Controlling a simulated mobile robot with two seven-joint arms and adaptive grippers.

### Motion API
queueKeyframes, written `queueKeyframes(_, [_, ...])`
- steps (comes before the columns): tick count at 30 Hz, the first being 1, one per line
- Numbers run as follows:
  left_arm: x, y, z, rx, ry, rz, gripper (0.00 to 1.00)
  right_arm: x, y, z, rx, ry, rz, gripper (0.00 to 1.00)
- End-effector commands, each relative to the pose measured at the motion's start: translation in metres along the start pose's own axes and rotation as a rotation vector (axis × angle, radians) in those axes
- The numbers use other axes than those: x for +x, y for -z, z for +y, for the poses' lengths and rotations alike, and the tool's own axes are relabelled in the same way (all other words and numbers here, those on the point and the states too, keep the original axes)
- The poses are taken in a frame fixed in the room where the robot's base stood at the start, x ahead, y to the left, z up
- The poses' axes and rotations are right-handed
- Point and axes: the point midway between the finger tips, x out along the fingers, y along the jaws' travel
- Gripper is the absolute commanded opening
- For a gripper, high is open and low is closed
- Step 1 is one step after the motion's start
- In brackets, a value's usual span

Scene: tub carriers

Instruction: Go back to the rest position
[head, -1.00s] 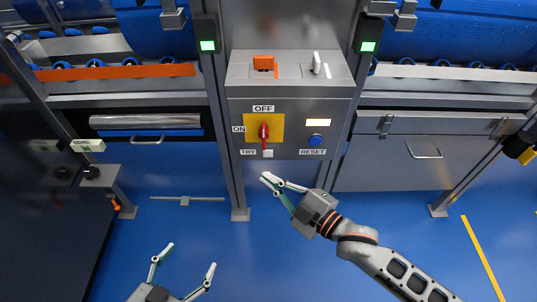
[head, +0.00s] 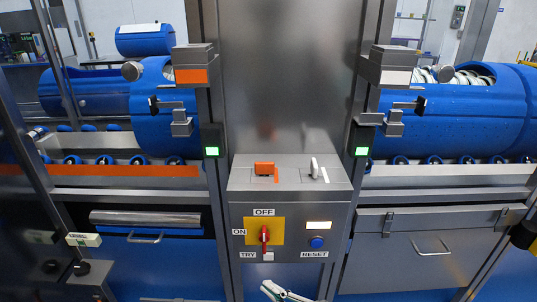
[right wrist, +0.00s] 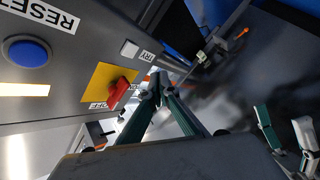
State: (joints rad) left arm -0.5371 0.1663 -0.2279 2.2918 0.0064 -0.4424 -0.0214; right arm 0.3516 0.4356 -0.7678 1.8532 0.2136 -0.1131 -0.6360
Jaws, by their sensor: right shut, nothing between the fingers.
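My right gripper (head: 271,289) shows at the bottom edge of the head view, just below the control box (head: 238,210). In the right wrist view its fingers (right wrist: 158,86) meet at the tips with nothing between them, near the red switch handle (right wrist: 118,93) but apart from it. My left gripper is out of the head view. It shows at the right edge of the right wrist view (right wrist: 284,120), with its fingers spread and empty.
The control box carries a red handle (head: 264,237) standing vertical on a yellow plate, and a blue reset button (head: 317,242). An orange lever (head: 264,168) and a white lever (head: 314,167) are on top. Blue tubs (head: 455,118) lie on both sides.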

Motion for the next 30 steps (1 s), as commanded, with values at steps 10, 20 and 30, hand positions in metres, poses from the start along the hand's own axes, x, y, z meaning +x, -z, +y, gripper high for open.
queueKeyframes(10, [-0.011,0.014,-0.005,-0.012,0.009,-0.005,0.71,-0.062,0.0,0.004,0.308,-0.077,-0.184,0.0])
queueKeyframes(20, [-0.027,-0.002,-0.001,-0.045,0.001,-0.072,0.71,-0.184,-0.035,-0.042,0.676,-0.165,-0.502,0.0])
queueKeyframes(30, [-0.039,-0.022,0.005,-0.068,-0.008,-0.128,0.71,-0.281,-0.052,-0.086,0.859,-0.218,-0.726,0.0])
